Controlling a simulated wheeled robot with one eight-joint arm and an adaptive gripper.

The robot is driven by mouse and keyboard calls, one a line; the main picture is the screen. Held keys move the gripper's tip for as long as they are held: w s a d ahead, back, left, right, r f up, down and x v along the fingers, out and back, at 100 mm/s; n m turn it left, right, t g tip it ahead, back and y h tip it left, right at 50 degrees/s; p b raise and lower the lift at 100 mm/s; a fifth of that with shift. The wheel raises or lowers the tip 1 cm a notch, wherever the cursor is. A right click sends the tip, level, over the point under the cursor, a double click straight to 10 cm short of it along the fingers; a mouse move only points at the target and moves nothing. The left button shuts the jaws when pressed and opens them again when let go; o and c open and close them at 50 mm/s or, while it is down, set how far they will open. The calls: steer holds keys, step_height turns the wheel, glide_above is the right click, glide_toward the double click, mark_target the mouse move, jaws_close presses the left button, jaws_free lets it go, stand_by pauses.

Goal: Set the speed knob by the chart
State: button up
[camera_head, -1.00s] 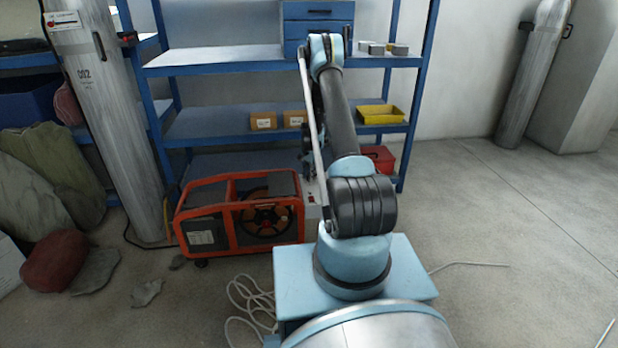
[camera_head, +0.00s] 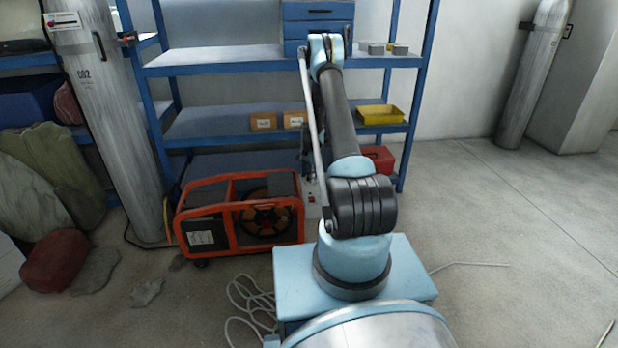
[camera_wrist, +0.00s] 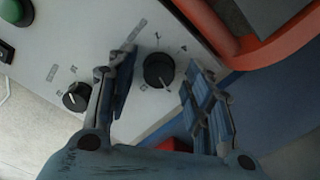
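In the wrist view a pale grey panel (camera_wrist: 118,40) carries a large black knob (camera_wrist: 158,72) with a white pointer line and marks around it. A smaller black knob (camera_wrist: 76,97) sits to its left. The lettering is too small to read, so I cannot tell which is the speed knob. My gripper (camera_wrist: 161,84) is open, its fingers on either side of the large knob in the picture. I cannot tell whether they touch it. In the head view my arm hides the gripper and most of the panel. I cannot make out a chart.
A green button (camera_wrist: 11,11) is at the panel's upper left. An orange-framed machine (camera_head: 238,246) stands left of my arm, and its frame borders the panel (camera_wrist: 262,46). A blue shelf (camera_head: 216,124) stands behind. A gas cylinder (camera_head: 112,130) is at left. Floor at right is mostly clear.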

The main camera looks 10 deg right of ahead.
steer(key=shift+r, duration=0.15)
step_height(320, 180, up, 12)
steer(key=shift+f, duration=0.2)
stand_by(0.5)
step_height(320, 180, up, 5)
steer(key=n, duration=1.5)
step_height(320, 180, down, 17)
steer(key=shift+s+r, duration=0.1)
steer(key=c, duration=1)
